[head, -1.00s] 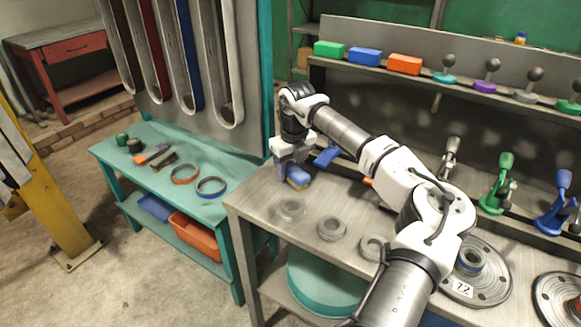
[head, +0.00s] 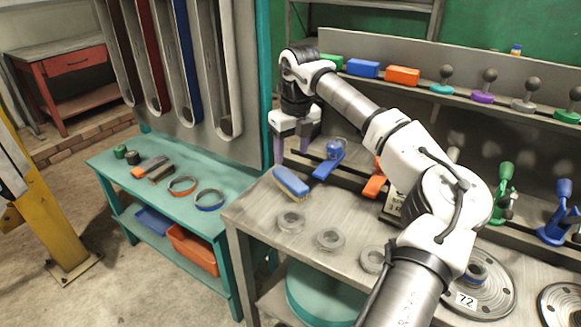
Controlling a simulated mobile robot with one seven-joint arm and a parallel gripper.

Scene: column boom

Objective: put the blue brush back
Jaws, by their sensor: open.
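The blue brush (head: 291,181) lies on the left end of the grey metal workbench (head: 262,208), blue back upward, with a strip of tan bristles along its lower edge. My gripper (head: 291,149) is above and just behind the brush in the picture, pointing down. Its two grey-purple fingers are apart with nothing between them. A gap shows between the fingers and the brush.
A blue clamp handle (head: 329,161) stands close right of the brush, with an orange one (head: 375,180) beyond. Grey rings (head: 291,221) lie in front. The rear shelf holds coloured blocks (head: 363,68) and knobs. A teal table (head: 150,205) stands left.

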